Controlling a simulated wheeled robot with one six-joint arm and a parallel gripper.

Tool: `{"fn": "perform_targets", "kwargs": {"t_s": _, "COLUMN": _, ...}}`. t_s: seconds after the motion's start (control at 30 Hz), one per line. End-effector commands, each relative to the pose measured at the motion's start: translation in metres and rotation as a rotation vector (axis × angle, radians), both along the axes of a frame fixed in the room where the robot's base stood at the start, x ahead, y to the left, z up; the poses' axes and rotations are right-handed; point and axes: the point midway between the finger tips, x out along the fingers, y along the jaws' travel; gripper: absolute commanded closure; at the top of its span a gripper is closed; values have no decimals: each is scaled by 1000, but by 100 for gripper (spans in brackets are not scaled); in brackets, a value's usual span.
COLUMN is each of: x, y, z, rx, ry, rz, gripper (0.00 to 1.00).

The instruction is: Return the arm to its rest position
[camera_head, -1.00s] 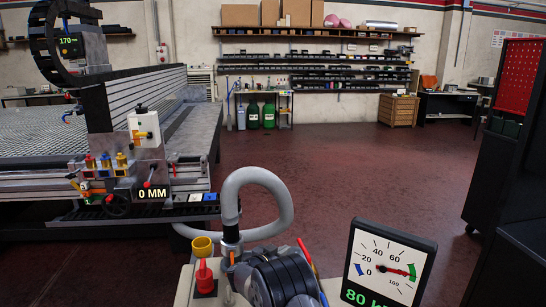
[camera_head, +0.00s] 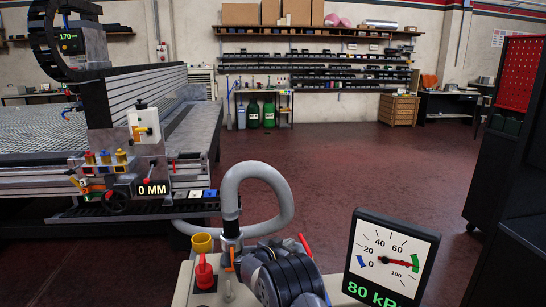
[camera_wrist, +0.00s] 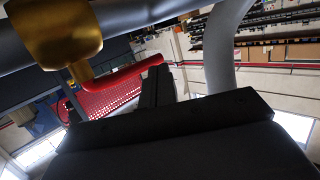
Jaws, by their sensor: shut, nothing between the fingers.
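My gripper (camera_wrist: 157,84) shows in the wrist view as a dark block with narrow black fingers pointing up the picture, shut and empty. I do not see it in the head view. In the wrist view a brass-coloured cup (camera_wrist: 58,32), a red handle (camera_wrist: 115,92) and a thick grey hose (camera_wrist: 220,45) appear close around it. I cannot tell whether anything touches it. In the head view, the pump unit in front has a yellow cup (camera_head: 202,242), a red handle (camera_head: 204,272) and the looping grey hose (camera_head: 230,190).
A gauge (camera_head: 390,258) reading 80 kP stands at front right. The vacuum grid table (camera_head: 50,142), with a "0 MM" display (camera_head: 153,189), is at left. A dark cabinet (camera_head: 505,170) with a red panel is at right. The floor (camera_head: 350,165) between them is clear.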

Motion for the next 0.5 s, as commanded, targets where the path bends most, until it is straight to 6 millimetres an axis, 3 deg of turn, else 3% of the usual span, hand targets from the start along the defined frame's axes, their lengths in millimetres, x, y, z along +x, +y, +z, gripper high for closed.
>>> {"fn": "perform_targets", "kwargs": {"t_s": 0.4, "x": -27, "y": 10, "z": -6, "rx": 1, "ry": -1, "rz": -1, "gripper": 100}}
{"fn": "perform_targets", "kwargs": {"t_s": 0.5, "x": -35, "y": 15, "z": 1, "rx": 1, "ry": 1, "rz": 2, "gripper": 100}}
